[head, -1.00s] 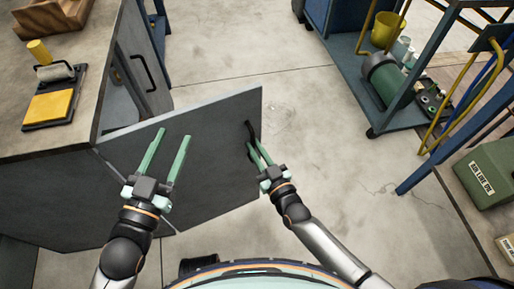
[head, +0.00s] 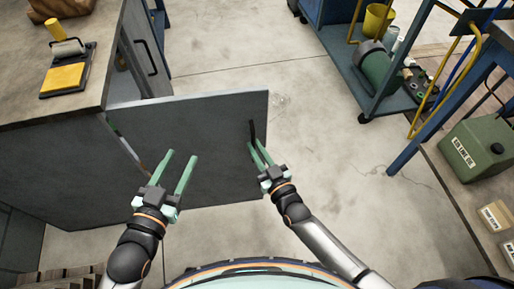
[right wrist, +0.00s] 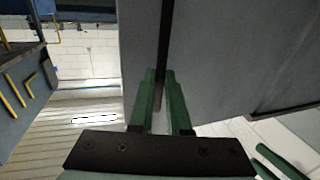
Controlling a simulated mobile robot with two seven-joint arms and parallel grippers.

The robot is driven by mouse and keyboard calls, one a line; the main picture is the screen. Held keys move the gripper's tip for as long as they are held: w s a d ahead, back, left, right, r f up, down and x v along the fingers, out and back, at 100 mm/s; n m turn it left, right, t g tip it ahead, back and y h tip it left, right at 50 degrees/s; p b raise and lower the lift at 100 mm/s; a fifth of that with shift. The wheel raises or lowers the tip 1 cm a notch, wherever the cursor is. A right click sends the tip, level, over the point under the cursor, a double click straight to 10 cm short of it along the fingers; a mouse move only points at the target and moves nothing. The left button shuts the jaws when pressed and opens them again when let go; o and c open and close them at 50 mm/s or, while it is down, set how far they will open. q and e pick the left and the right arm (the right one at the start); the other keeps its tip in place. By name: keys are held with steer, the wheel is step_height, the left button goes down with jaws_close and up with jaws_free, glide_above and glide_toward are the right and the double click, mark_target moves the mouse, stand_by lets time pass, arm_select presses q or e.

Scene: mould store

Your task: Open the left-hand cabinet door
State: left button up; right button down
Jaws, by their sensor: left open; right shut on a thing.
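The grey left-hand cabinet door (head: 215,120) stands swung out from the cabinet (head: 60,185), well open, with a gap into the cabinet behind it. Its dark bar handle (head: 252,131) is near the free edge. My right gripper (head: 255,149) is shut on this handle; in the right wrist view the handle (right wrist: 165,50) runs between the green fingers (right wrist: 160,95). My left gripper (head: 181,158) is open and empty, in front of the door face; whether it touches the door I cannot tell. The other door's handle (head: 153,58) shows on the cabinet front behind.
A roller and yellow pad on a dark tray (head: 47,92) lie on the cabinet top. A blue cart (head: 362,95) with a green cylinder stands back right. A bench (head: 462,185) with a green canister (head: 480,145) is at the right. The floor between is clear.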

arm_select(q)
steer(key=shift+f, duration=0.15)
arm_select(e)
steer(key=shift+s+a, duration=0.35)
steer(key=shift+a, duration=0.4)
steer(key=c, duration=0.9)
jaws_free()
arm_select(q)
steer(key=shift+a+r, duration=0.1)
steer(key=shift+r, duration=0.15)
arm_select(e)
steer(key=shift+w+d, duration=0.1)
steer(key=shift+d, duration=0.1)
